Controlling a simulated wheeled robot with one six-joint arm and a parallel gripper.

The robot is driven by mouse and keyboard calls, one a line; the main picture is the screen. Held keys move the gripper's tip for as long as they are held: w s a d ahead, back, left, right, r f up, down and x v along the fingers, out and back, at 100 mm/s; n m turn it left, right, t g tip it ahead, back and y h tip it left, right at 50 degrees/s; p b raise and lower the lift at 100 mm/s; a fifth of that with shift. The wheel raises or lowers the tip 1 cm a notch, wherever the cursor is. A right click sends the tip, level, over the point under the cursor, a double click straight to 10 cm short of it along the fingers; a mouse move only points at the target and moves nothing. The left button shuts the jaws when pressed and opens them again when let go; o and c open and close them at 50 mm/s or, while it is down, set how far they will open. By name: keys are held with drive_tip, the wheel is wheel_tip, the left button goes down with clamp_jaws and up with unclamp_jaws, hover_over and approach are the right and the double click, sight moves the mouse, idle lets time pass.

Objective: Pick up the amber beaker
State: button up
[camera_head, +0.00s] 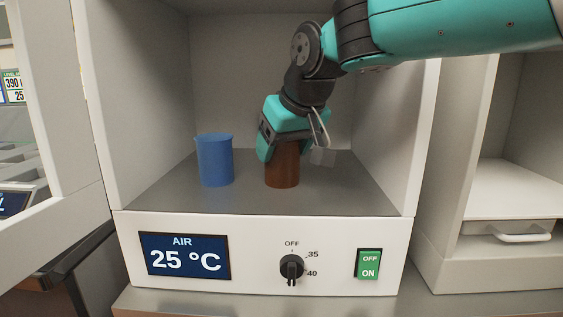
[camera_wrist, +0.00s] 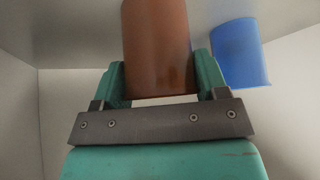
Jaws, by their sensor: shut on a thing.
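The amber beaker (camera_head: 282,170) is a brown cylinder standing upright on the grey floor of an open white cabinet, in the head view. My gripper (camera_head: 283,147) reaches down from above and is shut around its upper part. In the wrist view the amber beaker (camera_wrist: 157,50) sits between the two teal fingers (camera_wrist: 160,82), one on each side. The gripper hides the beaker's rim in the head view. I cannot tell whether its base is just clear of the floor.
A blue beaker (camera_head: 215,160) stands upright to the left, a short gap away; it also shows in the wrist view (camera_wrist: 240,52). Cabinet walls enclose both sides and the back. The front panel has a dial (camera_head: 291,267), a display (camera_head: 185,257) and a green switch (camera_head: 369,264).

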drive_tip(key=shift+r, duration=0.15)
drive_tip(key=shift+r, duration=0.6)
drive_tip(key=s+d+r, duration=0.1)
drive_tip(key=s+d, duration=0.3)
drive_tip(key=s, duration=0.3)
drive_tip(key=s+d+r, duration=0.1)
drive_tip(key=s+d, duration=0.4)
drive_tip(key=s, duration=0.3)
drive_tip(key=shift+s+d+b, duration=0.15)
drive_tip(key=shift+d+b, duration=0.1)
drive_tip(key=shift+b, duration=0.05)
